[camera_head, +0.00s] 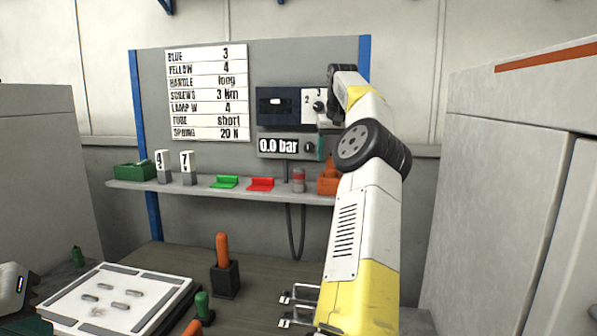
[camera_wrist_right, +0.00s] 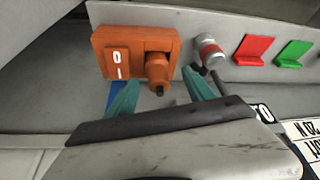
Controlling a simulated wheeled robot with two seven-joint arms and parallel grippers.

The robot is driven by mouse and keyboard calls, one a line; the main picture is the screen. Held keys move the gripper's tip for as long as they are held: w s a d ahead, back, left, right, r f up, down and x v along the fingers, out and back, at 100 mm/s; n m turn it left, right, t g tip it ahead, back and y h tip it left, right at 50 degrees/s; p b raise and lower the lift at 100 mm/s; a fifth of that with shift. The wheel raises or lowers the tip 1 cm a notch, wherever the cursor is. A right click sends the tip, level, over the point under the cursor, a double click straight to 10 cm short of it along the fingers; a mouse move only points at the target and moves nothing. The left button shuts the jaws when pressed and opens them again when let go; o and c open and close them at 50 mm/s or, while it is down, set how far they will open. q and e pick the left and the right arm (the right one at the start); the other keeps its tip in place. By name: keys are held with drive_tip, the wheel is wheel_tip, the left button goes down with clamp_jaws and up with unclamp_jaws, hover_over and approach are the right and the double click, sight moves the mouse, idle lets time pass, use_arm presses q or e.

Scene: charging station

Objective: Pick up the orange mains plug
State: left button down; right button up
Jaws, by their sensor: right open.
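The orange mains plug (camera_wrist_right: 158,73) sticks out of an orange socket box (camera_wrist_right: 118,55) with a 0/I switch in the right wrist view. In the head view the box (camera_head: 327,186) stands at the right end of the shelf, partly behind my right arm. My right gripper (camera_wrist_right: 161,77) is open. Its teal fingers appear on either side of the plug in the wrist view; I cannot tell how far the plug is from them. In the head view a teal finger (camera_head: 320,148) shows above the box. Part of my left arm shows at the lower left edge; I cannot tell its jaw state.
A red-and-grey cylinder (camera_head: 298,180) stands beside the socket box. Red (camera_head: 261,184) and green (camera_head: 224,182) holders are further along the shelf (camera_head: 200,192). A pressure display (camera_head: 280,146) is on the panel above. A cable hangs below the shelf.

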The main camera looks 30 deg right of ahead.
sight(331, 170)
drive_tip(key=x, duration=0.5)
drive_tip(key=shift+d, duration=0.25)
drive_tip(key=shift+c, duration=0.4)
clamp_jaws()
drive_tip(key=shift+r, duration=0.1)
